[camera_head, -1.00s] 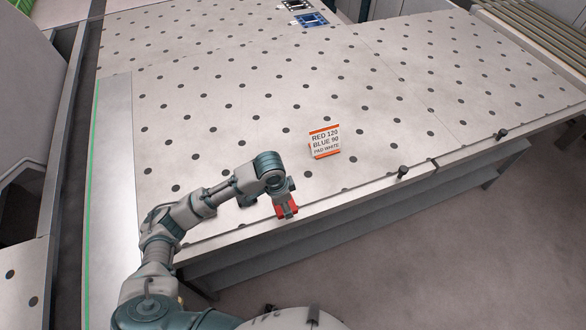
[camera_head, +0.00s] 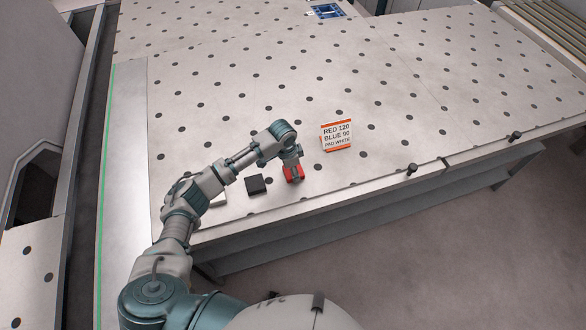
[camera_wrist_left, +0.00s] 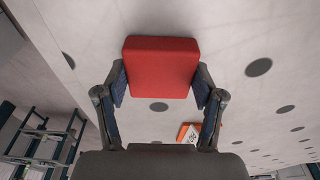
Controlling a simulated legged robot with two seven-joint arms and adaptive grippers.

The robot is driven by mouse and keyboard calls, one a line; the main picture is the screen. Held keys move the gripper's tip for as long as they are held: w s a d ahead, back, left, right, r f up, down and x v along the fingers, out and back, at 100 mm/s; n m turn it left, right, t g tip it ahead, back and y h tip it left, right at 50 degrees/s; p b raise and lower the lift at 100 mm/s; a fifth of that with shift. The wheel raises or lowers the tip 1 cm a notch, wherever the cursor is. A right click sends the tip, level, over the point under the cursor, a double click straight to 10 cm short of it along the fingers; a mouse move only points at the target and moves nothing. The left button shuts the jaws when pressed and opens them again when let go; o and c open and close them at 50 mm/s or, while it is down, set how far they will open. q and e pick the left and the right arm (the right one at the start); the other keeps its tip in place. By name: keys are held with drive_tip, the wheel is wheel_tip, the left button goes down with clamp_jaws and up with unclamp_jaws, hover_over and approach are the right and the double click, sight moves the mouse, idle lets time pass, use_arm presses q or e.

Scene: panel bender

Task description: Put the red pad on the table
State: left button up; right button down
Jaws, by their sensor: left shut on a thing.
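The red pad (camera_wrist_left: 160,67) is a small rounded block between the two fingers of my left gripper (camera_wrist_left: 160,85) in the left wrist view. The fingers press on its two sides. The table (camera_head: 240,120) is a grey plate with rows of dark holes. I cannot tell whether the pad touches the table top. My right gripper is not in view.
A black block (camera_head: 256,184) lies left of the pad, and a white piece (camera_head: 218,200) is partly behind my arm. An orange-edged sign (camera_head: 336,135) reads "RED 120, BLUE 90, PAD WHITE". Dark knobs (camera_head: 411,169) stand along the front edge. A blue item (camera_head: 325,11) is at the back.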

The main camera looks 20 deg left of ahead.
sight(288, 172)
use_arm(q)
drive_tip(key=o, duration=1.2)
drive_tip(key=shift+d, duration=0.1)
drive_tip(key=shift+r, duration=0.35)
drive_tip(key=r, duration=0.3)
drive_tip(key=a+r, duration=0.1)
drive_tip(key=r, duration=0.3)
drive_tip(key=s+r+b, duration=0.1)
drive_tip(key=r, duration=0.3)
drive_tip(key=shift+a+r, duration=0.15)
drive_tip(key=shift+a, duration=0.2)
